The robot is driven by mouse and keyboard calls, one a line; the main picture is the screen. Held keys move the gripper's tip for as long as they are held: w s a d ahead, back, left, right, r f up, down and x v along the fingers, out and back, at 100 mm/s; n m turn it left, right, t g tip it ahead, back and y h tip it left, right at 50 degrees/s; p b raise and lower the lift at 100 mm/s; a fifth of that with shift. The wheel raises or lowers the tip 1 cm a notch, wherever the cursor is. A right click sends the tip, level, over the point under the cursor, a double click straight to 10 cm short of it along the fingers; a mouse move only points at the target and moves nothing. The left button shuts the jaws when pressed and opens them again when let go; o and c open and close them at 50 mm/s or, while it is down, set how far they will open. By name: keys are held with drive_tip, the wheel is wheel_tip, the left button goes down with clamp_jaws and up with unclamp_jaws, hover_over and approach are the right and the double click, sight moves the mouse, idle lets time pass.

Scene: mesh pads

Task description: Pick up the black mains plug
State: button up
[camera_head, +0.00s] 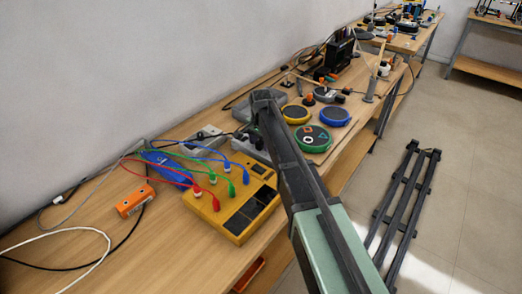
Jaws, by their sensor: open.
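My arm reaches up from the bottom right over the bench. My gripper (265,98) is at its dark far end, open, with nothing seen in it; its fingers are hard to make out. It appears over the bench near a grey box. I cannot pick out the black mains plug with certainty. Small dark plug-like shapes show around the grey power strip (201,140), left of my arm, too small to tell apart. My arm hides part of the bench behind it.
A yellow meter (237,205) with red, green and blue leads lies left of my arm. An orange block (135,200) and loose cables lie farther left. Round yellow (296,114), blue (335,117) and green (312,138) pads lie right of my gripper. The wall runs along the back.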

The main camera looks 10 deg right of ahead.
drive_tip(key=shift+r, duration=0.1)
drive_tip(key=c, duration=1)
drive_tip(key=shift+c, duration=0.2)
wheel_tip(320, 180, up, 20)
drive_tip(key=p, duration=2)
